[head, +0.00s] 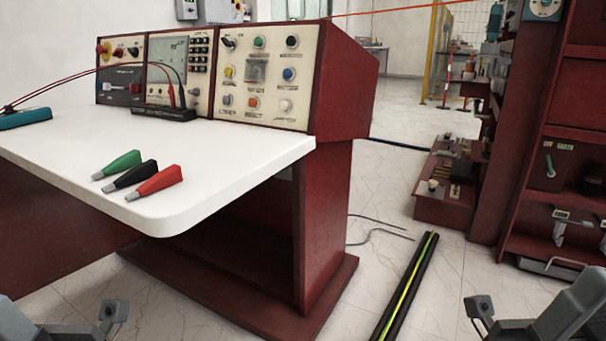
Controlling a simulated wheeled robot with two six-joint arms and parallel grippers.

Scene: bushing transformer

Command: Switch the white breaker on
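I cannot pick out the white breaker for certain. The desk's control panel (268,75) has several coloured knobs and buttons, with a whitish round one (285,106) at its lower right. A red cabinet (570,140) at the right edge carries a green-handled lever (549,162) and small pale fittings (561,222). Parts of my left gripper (112,312) show at the bottom left, and parts of my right gripper (480,310) at the bottom right. Both are low in front, apart from the desk and cabinet. Their fingers are largely cut off by the frame, so their opening is unclear.
A white-topped desk (230,165) fills the left. Green, black and red clips (158,180) lie near its front edge. A dark floor strip with a yellow-green line (408,285) runs between desk and cabinet. A low red unit (440,205) stands behind.

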